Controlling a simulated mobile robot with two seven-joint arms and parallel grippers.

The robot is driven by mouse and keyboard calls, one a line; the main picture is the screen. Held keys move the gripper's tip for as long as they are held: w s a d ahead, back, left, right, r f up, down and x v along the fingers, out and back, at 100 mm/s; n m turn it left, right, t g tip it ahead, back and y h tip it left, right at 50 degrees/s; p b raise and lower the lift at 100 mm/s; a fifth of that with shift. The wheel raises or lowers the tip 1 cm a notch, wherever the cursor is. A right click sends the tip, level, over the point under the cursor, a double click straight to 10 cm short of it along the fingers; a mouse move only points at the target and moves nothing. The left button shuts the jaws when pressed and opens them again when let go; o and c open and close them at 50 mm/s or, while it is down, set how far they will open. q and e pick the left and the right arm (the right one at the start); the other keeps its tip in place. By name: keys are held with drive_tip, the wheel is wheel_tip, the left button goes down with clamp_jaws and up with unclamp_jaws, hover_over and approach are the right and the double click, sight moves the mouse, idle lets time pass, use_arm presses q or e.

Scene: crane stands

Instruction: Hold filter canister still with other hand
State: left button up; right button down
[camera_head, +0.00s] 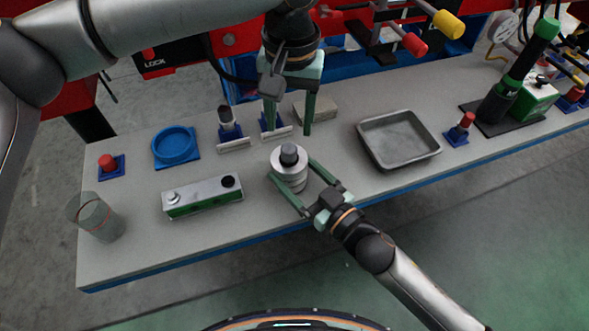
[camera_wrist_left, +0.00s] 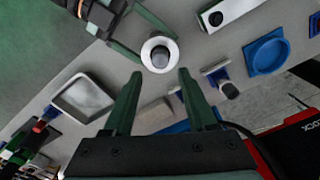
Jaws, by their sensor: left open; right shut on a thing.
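The filter canister (camera_head: 290,171) is a short silver-white cylinder with a dark grey knob on top, upright on the grey bench. My right gripper (camera_head: 291,183) has its green fingers on both sides of the canister and is shut on it. My left gripper (camera_head: 289,117) is open and empty, fingers pointing down, above and behind the canister. In the left wrist view the canister (camera_wrist_left: 159,53) shows from above, just beyond and between my open left fingertips (camera_wrist_left: 160,75). The right gripper reaches it there from the upper left.
On the bench (camera_head: 330,190) stand a metal tray (camera_head: 398,140), a blue round dish (camera_head: 175,147), a green-and-silver block (camera_head: 202,196), a clear cylinder (camera_head: 95,217) and a red-knobbed piece (camera_head: 107,164). Small blue holders (camera_head: 232,142) sit behind the canister. The bench front right is clear.

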sight(289, 148)
use_arm(q)
drive_tip(key=shift+w+a+f, duration=0.1)
drive_tip(key=shift+f, duration=3.5)
clamp_jaws()
